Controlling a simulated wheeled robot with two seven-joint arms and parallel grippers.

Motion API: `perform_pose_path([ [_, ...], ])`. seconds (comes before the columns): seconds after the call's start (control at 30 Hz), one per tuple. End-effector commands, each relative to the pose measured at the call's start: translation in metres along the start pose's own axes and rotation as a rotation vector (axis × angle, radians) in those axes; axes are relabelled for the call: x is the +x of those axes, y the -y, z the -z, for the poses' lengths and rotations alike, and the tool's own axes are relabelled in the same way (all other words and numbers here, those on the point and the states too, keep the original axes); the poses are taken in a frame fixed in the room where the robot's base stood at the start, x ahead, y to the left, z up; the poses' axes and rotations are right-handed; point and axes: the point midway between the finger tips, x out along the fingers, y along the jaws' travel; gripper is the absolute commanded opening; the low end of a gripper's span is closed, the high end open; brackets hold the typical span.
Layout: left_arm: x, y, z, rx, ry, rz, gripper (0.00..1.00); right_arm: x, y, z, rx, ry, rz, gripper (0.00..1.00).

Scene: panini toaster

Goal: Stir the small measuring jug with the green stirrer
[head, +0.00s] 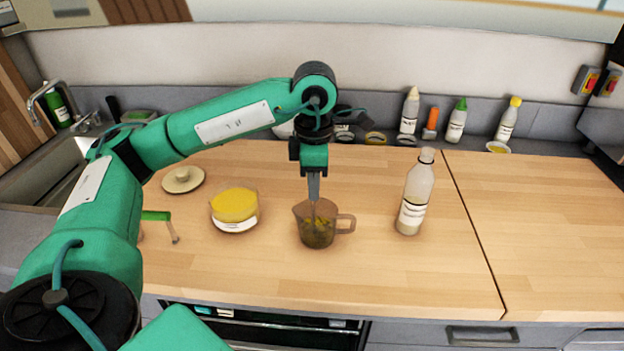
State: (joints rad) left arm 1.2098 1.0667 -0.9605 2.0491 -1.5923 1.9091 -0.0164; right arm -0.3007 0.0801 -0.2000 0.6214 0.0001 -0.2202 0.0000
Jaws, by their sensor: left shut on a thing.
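The small measuring jug (318,236) stands upright on the wooden worktop in front of me, with its handle to the right. It is see-through brown, with dark and yellowish contents low inside. My left gripper (314,198) points straight down over the jug's mouth. It is shut on a thin tool, taken to be the stirrer (313,212), whose lower part reaches down into the jug. The stirrer's green part is not clearly visible; the fingers cover its upper end. Whether its tip touches the jug's bottom cannot be told. My right gripper is not in view.
A bottle (415,194) stands right of the jug. A yellow-topped tub (235,209) and a pale lid (183,180) are on the left. A green-handled item (156,216) is partly behind my arm. Several bottles line the back. The right worktop (550,240) is clear.

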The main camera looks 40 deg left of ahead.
Motion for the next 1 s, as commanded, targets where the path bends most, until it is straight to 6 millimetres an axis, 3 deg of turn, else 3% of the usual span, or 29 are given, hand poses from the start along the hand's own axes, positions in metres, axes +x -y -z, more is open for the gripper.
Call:
perform_pose_path([
  [0.6,0.006,0.007,-0.017,0.002,0.000,0.000,0.00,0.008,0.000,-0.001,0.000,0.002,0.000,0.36],
  [1.0,0.008,0.000,-0.024,0.001,0.001,0.001,0.00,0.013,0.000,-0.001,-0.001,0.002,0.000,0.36],
])
